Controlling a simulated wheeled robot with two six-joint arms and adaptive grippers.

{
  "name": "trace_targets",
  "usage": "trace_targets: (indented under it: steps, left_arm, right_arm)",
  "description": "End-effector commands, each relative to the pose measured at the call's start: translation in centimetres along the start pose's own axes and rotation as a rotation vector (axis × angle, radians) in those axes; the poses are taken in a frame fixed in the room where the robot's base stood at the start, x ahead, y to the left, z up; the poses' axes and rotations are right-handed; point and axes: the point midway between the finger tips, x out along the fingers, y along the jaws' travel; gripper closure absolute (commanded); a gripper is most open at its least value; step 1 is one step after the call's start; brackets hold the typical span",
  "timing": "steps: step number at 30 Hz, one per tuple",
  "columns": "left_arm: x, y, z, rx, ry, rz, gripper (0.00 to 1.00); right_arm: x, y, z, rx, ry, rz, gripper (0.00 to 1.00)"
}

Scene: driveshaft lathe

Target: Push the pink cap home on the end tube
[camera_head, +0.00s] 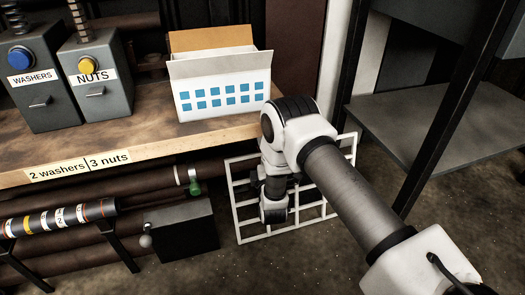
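No pink cap can be made out in the head view. A dark tube (62,217) with coloured bands and white labels lies on black stands at the lower left; its left end runs to the picture edge. I cannot tell whether it is the end tube. My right arm comes in from the right, and its gripper end (273,210) points down in front of a white grid frame, right of the bench. Its fingers are too small and dark to read, and I see nothing held. My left gripper is not in view.
The wooden bench (150,133) carries a white box with blue squares (222,94), a washers dispenser (35,100) and a nuts dispenser (97,93). Below are brown pipes, a green fitting (195,187) and a dark box (182,232). The white grid frame (240,209) stands beside it.

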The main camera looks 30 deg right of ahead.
Motion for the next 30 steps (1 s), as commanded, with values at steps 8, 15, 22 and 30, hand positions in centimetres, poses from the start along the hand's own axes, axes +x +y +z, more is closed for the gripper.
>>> trace_targets:
  steps: [8,15,22,30]
  left_arm:
    - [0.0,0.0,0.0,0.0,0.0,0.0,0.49]
    - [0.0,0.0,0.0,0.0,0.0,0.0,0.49]
    - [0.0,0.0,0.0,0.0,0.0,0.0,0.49]
    - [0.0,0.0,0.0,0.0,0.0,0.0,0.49]
  right_arm:
    - [0.0,0.0,-0.1,0.0,0.0,0.0,0.46]
    - [-0.1,0.0,-0.4,0.0,0.0,0.0,0.46]
    - [-0.1,0.0,-0.7,0.0,0.0,0.0,0.46]
    - [-0.1,0.0,-1.0,0.0,0.001,0.0,0.46]
